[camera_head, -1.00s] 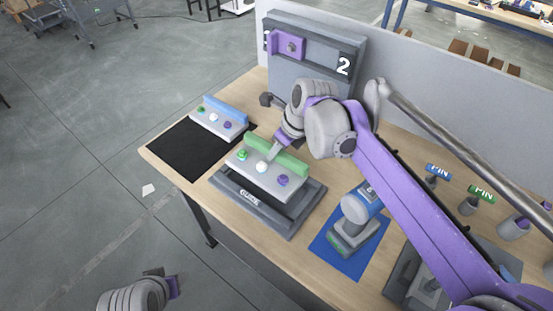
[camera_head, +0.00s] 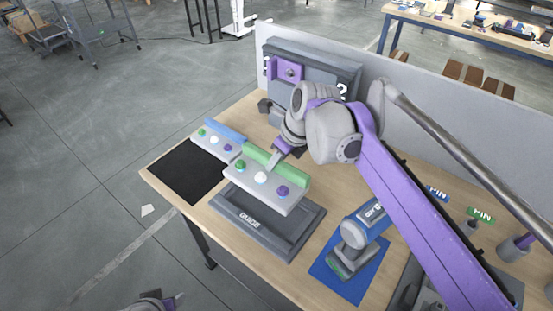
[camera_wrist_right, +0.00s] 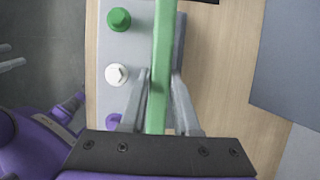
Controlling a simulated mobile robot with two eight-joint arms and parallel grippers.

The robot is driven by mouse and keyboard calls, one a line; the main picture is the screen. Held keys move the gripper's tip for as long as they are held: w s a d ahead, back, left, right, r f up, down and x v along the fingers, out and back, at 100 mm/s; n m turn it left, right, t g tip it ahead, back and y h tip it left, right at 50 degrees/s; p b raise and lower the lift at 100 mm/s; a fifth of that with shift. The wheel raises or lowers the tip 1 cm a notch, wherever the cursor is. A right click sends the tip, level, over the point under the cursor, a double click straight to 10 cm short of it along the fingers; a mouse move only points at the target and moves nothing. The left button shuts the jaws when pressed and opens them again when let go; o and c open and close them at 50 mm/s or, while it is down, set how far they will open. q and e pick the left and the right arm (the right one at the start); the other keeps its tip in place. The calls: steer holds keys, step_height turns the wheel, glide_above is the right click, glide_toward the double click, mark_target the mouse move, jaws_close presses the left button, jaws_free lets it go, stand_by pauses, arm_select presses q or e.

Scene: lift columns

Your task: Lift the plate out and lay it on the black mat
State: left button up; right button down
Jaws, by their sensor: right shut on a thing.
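The plate (camera_head: 262,178) is pale grey with a green bar along its far edge and green, white and purple knobs. My right gripper (camera_head: 275,159) is shut on the green bar and holds the plate above the dark grey GUIDE fixture (camera_head: 245,222). In the right wrist view my fingers (camera_wrist_right: 158,85) lie on both sides of the green bar (camera_wrist_right: 162,50). The black mat (camera_head: 185,172) lies at the table's left end. My left gripper (camera_head: 168,300) shows only in part at the bottom edge, off the table; its jaws are unclear.
A second plate with a blue bar (camera_head: 217,143) lies at the mat's far side; the mat's near part is bare. A grey stand (camera_head: 315,67) with a purple block stands behind. A blue mat (camera_head: 345,275) with a blue-grey device is right of the fixture.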

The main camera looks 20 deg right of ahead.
arm_select(q)
steer(key=shift+r, duration=0.25)
arm_select(e)
steer(key=shift+r, duration=0.3)
arm_select(q)
steer(key=shift+w+r+p, duration=0.25)
steer(key=shift+r+p, duration=0.4)
steer(key=shift+r, duration=0.15)
steer(key=shift+w+r+p, duration=0.3)
steer(key=shift+r+p, duration=0.4)
steer(key=shift+r, duration=0.05)
steer(key=shift+w+r+p, duration=0.25)
steer(key=shift+r+p, duration=0.4)
steer(key=shift+r, duration=0.15)
arm_select(e)
steer(key=shift+r, duration=2.85)
steer(key=shift+w+f, duration=0.1)
